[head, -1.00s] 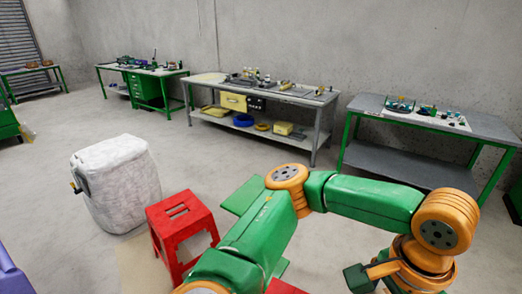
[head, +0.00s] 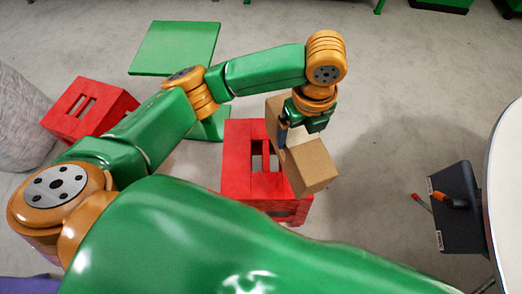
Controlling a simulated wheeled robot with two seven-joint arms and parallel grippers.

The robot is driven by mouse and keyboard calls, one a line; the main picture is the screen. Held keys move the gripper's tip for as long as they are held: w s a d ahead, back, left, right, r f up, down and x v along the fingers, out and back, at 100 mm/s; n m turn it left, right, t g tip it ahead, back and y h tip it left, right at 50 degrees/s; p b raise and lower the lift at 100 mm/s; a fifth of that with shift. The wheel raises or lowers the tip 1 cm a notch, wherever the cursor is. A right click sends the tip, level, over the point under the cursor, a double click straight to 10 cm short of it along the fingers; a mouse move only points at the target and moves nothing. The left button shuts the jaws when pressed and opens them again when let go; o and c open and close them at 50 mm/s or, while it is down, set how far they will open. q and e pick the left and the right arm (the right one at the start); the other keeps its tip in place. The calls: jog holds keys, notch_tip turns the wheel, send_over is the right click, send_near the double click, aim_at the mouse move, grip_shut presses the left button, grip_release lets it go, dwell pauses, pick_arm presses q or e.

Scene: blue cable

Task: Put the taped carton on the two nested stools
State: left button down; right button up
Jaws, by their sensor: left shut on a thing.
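The brown carton (head: 314,168) hangs tilted in my left gripper (head: 288,132), which is shut on it from above. A pale strip of tape shows on it beside a finger; the gripper hides part of its top. The red nested stools (head: 238,172) stand below and to the left of the carton, with slots in the top seat. The carton overlaps their right side in the picture; I cannot tell whether it touches them. The lower stool is mostly hidden. My right gripper is not in view.
Another red stool (head: 90,104) stands at the left beside a pale wrapped bulky object (head: 22,125). A green flat-topped piece (head: 175,47) stands behind my arm. A dark box with an orange-handled tool (head: 455,210) is at the right, by a white curved edge (head: 509,180). Floor right of the carton is clear.

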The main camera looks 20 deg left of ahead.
aim_at(272, 133)
pick_arm(q)
jog(key=f+m, duration=0.1)
jog(key=d+f+m, duration=0.1)
jog(key=f+m+b, duration=0.1)
jog(key=shift+s+d, duration=0.3)
jog(key=shift+d, duration=0.05)
jog(key=shift+f+m, duration=0.15)
jog(key=shift+m, duration=0.25)
jog(key=a+f, duration=0.1)
jog(key=a, duration=0.1)
jog(key=w+a+f, duration=0.1)
jog(key=a, duration=0.2)
jog(key=w+a+f, duration=0.1)
jog(key=a, duration=0.2)
jog(key=shift+w+a+f, duration=0.15)
jog(key=shift+f, duration=0.2)
jog(key=w+a+f+b, duration=0.1)
jog(key=a+f, duration=0.4)
jog(key=f, duration=0.4)
jog(key=shift+w, duration=0.35)
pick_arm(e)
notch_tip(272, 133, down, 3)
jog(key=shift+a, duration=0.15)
pick_arm(q)
jog(key=shift+f, duration=0.15)
